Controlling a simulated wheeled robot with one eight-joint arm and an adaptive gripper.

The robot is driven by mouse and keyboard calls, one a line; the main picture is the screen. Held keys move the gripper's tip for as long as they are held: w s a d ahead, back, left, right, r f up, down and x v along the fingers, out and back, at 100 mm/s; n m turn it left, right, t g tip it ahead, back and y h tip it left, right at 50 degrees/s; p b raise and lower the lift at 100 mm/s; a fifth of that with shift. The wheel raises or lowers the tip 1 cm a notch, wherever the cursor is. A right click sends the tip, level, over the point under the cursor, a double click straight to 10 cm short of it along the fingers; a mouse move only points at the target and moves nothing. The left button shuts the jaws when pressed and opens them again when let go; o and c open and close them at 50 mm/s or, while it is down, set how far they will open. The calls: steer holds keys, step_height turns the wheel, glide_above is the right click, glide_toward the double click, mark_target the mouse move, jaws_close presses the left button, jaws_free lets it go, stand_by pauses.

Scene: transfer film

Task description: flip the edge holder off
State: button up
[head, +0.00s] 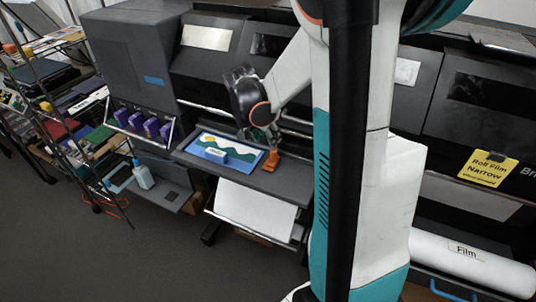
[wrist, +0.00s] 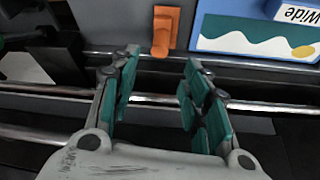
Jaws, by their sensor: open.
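The orange edge holder (wrist: 165,30) stands on the dark grey printer ledge, just beyond my fingertips in the wrist view. It has a raised tab with a rounded end. No contact shows. In the head view my gripper (head: 268,134) is small, and its fingers are hard to make out.
The wave-and-sun picture (head: 227,155) with a small "Wide" label block (wrist: 297,12) lies beside the holder. Metal bars (wrist: 150,100) run across below my fingers. White film (head: 255,208) hangs under the ledge. A blue bottle (head: 142,174) and shelves stand left. The floor in front is clear.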

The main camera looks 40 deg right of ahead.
mark_target(274, 152)
steer(key=b+x, duration=0.3)
steer(key=x, duration=0.8)
steer(key=shift+w+d+f, duration=0.1)
